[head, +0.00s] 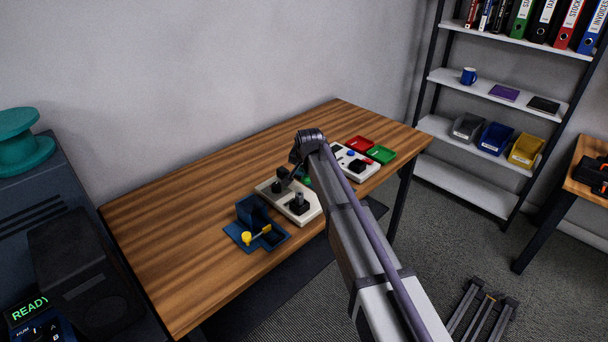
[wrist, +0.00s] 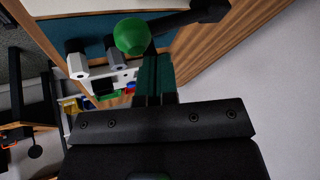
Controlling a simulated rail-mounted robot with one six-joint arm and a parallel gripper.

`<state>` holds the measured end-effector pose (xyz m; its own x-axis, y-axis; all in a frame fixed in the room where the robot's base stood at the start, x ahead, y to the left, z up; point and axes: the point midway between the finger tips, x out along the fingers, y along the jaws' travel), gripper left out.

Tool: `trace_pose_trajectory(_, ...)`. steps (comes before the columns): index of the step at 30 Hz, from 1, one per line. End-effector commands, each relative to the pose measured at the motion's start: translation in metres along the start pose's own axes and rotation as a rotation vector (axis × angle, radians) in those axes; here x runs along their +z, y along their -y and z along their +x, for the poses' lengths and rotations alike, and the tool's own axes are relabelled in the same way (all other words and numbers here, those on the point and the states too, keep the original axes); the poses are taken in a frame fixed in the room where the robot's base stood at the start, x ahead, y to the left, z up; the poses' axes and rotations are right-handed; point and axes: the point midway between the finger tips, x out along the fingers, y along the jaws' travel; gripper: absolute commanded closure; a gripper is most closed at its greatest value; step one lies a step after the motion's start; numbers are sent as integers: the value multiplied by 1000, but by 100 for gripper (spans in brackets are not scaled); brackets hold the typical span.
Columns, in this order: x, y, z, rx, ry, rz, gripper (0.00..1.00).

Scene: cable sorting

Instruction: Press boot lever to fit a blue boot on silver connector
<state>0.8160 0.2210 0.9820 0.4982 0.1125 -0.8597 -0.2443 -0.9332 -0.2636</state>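A lever with a green ball knob (head: 307,180) is by the beige station (head: 268,190) on the wooden table; its knob (wrist: 132,36) is large in the wrist view. My gripper (wrist: 153,60) has its two dark fingers close together, tips just beside the knob. I cannot tell whether they touch it. In the wrist view a silver hexagonal connector (wrist: 77,66) and a second post (wrist: 116,58) stand near the knob. In the head view the connector area is small, and I cannot make out a boot on it.
A blue fixture with a yellow-knobbed lever (head: 247,237) is on the left. The table's left part (head: 180,225) is clear; a wall runs behind.

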Motion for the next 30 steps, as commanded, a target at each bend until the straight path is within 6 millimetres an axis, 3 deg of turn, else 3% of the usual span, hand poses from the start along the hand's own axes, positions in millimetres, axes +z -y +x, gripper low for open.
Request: trace_pose_trajectory(30,6,-6,9,-1,0,0,100)
